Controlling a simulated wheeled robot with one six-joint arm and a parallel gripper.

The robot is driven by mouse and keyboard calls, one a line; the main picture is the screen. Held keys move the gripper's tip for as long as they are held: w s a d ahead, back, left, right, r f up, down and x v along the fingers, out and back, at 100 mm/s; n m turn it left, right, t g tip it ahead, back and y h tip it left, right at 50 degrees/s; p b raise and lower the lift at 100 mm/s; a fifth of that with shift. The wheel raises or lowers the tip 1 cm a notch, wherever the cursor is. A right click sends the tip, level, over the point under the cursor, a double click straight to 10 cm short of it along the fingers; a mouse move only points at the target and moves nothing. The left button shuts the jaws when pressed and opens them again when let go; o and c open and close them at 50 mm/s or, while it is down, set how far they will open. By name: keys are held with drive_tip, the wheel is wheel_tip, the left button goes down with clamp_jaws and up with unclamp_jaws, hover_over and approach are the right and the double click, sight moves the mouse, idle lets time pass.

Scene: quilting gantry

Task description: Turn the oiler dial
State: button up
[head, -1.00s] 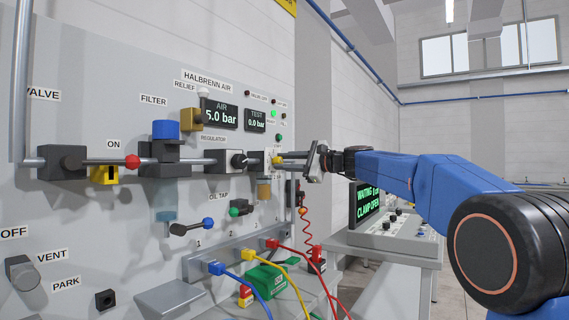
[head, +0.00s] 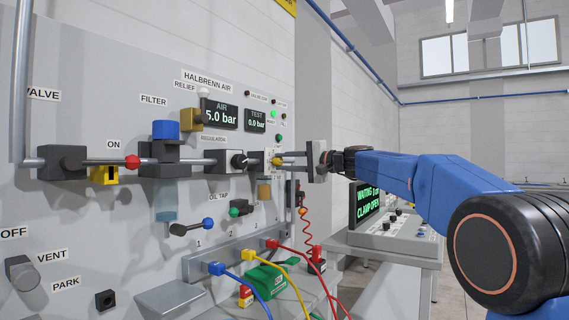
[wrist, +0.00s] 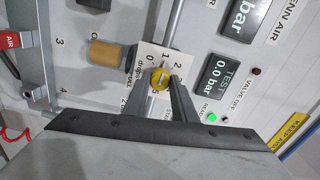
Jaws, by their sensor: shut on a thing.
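The oiler dial (head: 276,161) is a small yellow knob on a white plate at the right end of the air line on the grey panel. In the wrist view the yellow dial (wrist: 160,77) sits in the middle, with the numbers 0, 1 and 2 printed around it. My gripper (wrist: 162,86) is shut on the dial, one finger on each side. It reaches the dial from the right in the head view (head: 281,160). I cannot tell exactly which mark the dial points to.
The regulator (head: 238,160) is just left of the dial. An amber oil bowl (head: 264,188) hangs below it. The AIR display (head: 219,115) reads 5.0 bar and the TEST display (head: 256,121) 0.0 bar. Coloured hoses (head: 298,288) hang lower down.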

drive_tip(key=shift+f+n, duration=0.1)
drive_tip(key=shift+n, duration=0.3)
drive_tip(key=o, duration=1)
drive_tip(key=shift+o, duration=0.2)
drive_tip(key=v, duration=1.7)
drive_tip(key=shift+s+d, duration=0.2)
